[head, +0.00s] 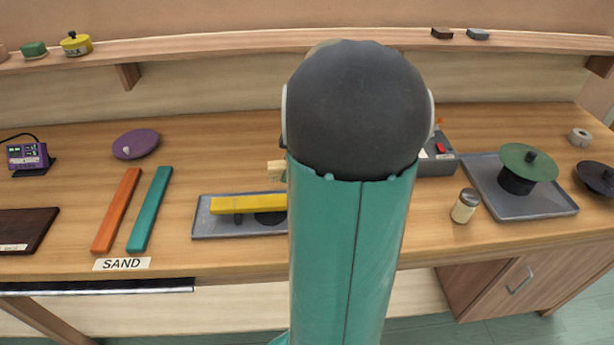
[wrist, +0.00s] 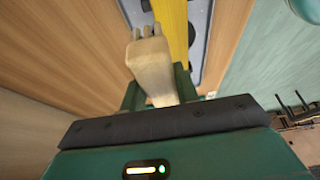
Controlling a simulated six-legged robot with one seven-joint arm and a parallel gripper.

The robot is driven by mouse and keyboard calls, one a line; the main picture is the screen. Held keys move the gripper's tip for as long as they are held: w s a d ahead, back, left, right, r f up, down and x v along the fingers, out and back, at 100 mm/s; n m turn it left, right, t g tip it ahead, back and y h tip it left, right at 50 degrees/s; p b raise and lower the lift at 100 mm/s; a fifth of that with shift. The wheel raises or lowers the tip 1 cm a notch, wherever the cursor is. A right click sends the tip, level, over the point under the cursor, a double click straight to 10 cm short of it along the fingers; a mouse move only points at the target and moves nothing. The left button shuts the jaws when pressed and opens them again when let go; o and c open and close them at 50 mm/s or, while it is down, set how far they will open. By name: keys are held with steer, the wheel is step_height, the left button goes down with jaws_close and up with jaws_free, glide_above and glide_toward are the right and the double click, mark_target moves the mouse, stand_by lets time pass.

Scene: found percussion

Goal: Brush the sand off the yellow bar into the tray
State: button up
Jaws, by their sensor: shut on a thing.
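The yellow bar (head: 235,204) lies lengthwise over the grey tray (head: 203,231), raised on dark supports. Its right end is hidden behind my arm. In the wrist view the yellow bar (wrist: 172,22) and the tray (wrist: 201,30) show beyond my gripper. My gripper (wrist: 158,92) is shut on a pale brush (wrist: 150,68), whose forked-looking end points towards the bar. Whether it touches the bar is unclear. A pale piece of the brush (head: 276,170) shows beside my arm, behind the bar. I cannot make out sand on the bar.
An orange bar (head: 117,210) and a teal bar (head: 149,209) lie left of the tray, behind a SAND label (head: 121,264). A shaker (head: 465,206) and another tray (head: 535,208) with a green disc (head: 528,161) stand to the right. My arm hides the middle.

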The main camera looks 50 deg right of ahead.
steer(key=shift+w, duration=1.05)
steer(key=shift+f, duration=2.45)
steer(key=shift+s+a, duration=0.1)
steer(key=shift+a, duration=0.05)
steer(key=shift+s+a, duration=2.05)
steer(key=shift+a, duration=0.3)
step_height(320, 180, up, 5)
steer(key=shift+r, duration=0.1)
